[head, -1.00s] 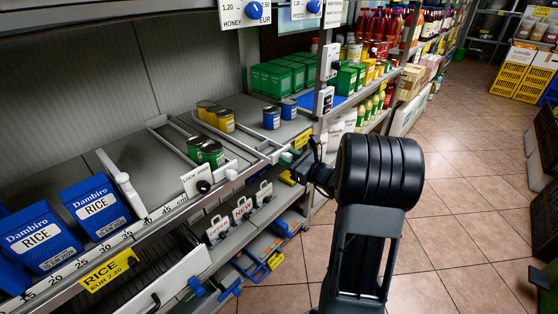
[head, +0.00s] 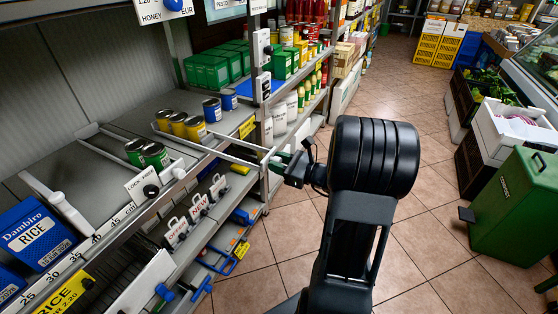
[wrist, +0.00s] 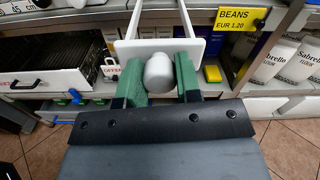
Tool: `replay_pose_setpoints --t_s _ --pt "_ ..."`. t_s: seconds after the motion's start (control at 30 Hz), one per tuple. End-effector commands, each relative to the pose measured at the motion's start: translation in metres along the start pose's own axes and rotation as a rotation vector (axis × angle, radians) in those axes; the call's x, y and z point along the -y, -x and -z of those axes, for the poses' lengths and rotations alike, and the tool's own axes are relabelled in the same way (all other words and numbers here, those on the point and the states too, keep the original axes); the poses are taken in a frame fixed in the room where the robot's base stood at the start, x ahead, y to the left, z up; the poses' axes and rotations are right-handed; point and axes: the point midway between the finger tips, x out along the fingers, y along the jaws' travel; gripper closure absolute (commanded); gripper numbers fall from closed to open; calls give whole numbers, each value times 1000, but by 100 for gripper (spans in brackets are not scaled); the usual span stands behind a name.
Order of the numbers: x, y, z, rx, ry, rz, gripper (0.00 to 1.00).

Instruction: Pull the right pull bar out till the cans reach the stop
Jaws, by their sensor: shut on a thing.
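The right pull bar shows in the head view as thin pale rods (head: 236,157) reaching past the shelf's front edge to my gripper (head: 292,166). In the wrist view its white front plate (wrist: 158,48) has a round grey knob (wrist: 159,70). My gripper (wrist: 160,80) is shut on this knob, with one green finger on each side. Yellow cans (head: 178,124) stand in a row by the rods on the shelf. Blue cans (head: 212,110) stand to their right and green cans (head: 154,156) nearer the front left. The stop cannot be made out.
A lock-push card (head: 143,184) with a black knob is on the shelf edge (head: 110,224). Blue rice packs (head: 38,238) stand at left. The tiled floor (head: 300,235) is open; a green bin (head: 515,200) stands at right.

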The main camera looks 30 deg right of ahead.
Motion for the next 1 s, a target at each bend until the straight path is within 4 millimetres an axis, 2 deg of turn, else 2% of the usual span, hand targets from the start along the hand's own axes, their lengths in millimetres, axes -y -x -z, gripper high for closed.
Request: replay_pose_setpoints --t_s 0.17,0.2,0.43,0.77,0.87,1.0 --pt "0 0 0 -1 2 0 100" --pt "0 1 0 0 2 1 65" --pt "1 1 0 0 1 2 43" --pt "2 7 0 -1 1 4 43" --pt "2 19 -1 0 1 6 43" --pt "3 47 -1 -2 0 10 43"
